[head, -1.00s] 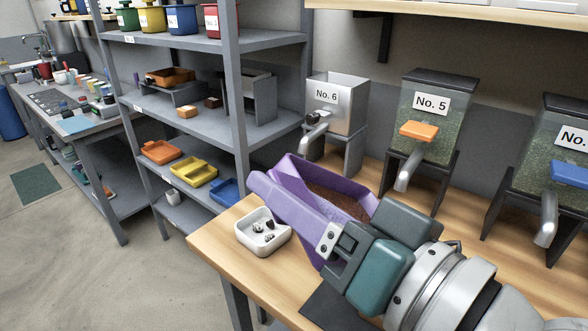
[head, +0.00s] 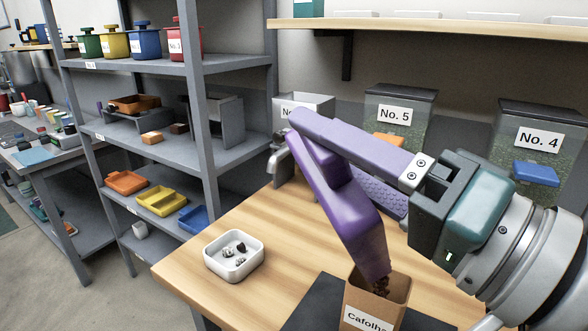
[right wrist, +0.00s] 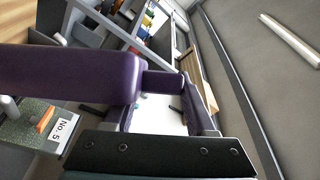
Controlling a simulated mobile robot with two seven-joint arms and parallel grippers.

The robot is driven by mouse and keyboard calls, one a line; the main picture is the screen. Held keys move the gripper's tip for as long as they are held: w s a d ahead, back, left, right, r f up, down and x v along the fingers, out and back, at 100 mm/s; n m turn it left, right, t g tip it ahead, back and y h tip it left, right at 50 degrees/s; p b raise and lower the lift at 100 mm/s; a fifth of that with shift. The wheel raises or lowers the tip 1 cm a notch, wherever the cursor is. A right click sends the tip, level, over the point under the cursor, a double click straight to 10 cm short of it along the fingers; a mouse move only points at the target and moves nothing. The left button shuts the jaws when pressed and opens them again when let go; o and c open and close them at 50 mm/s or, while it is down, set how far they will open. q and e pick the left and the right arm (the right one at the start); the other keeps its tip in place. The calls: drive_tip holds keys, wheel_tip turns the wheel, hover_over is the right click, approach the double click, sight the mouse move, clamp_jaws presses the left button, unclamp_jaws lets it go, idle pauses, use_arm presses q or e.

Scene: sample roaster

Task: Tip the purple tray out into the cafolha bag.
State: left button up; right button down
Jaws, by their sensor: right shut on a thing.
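The purple tray (head: 345,205) is tilted steeply in the head view, its narrow end down at the mouth of the brown cafolha bag (head: 352,292). Brown beans (head: 381,284) show at the bag's mouth, just under the tray's lower end. The bag stands upright at the bottom of the view, its lower part cut off. My right gripper (head: 424,180) is shut on the tray's handle, above and to the right of the bag. The tray (right wrist: 70,80) also fills much of the right wrist view. The tray's inside is hidden. My left gripper is not in view.
A white dish (head: 234,256) with a few small dark and pale items sits left of the bag on the wooden table (head: 245,215). A dark mat (head: 312,303) lies by the bag. Dispensers No. 5 (head: 395,116) and No. 4 (head: 539,139) stand behind.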

drive_tip(key=w+d+m+t+h+b, duration=0.1)
drive_tip(key=d+m+t+h+b, duration=0.1)
drive_tip(key=d+m+b, duration=0.5)
drive_tip(key=w+d+m+t+h+b, duration=0.2)
drive_tip(key=d+m+t+b, duration=0.3)
drive_tip(key=d+m+b, duration=0.3)
drive_tip(key=shift+w+d+f+t, duration=0.25)
drive_tip(key=shift+d+f+t, duration=0.05)
drive_tip(key=shift+d, duration=1.95)
drive_tip(key=shift+r, duration=0.1)
idle(0.3)
wheel_tip(320, 180, up, 3)
drive_tip(key=p, duration=0.2)
drive_tip(key=shift+p, duration=0.3)
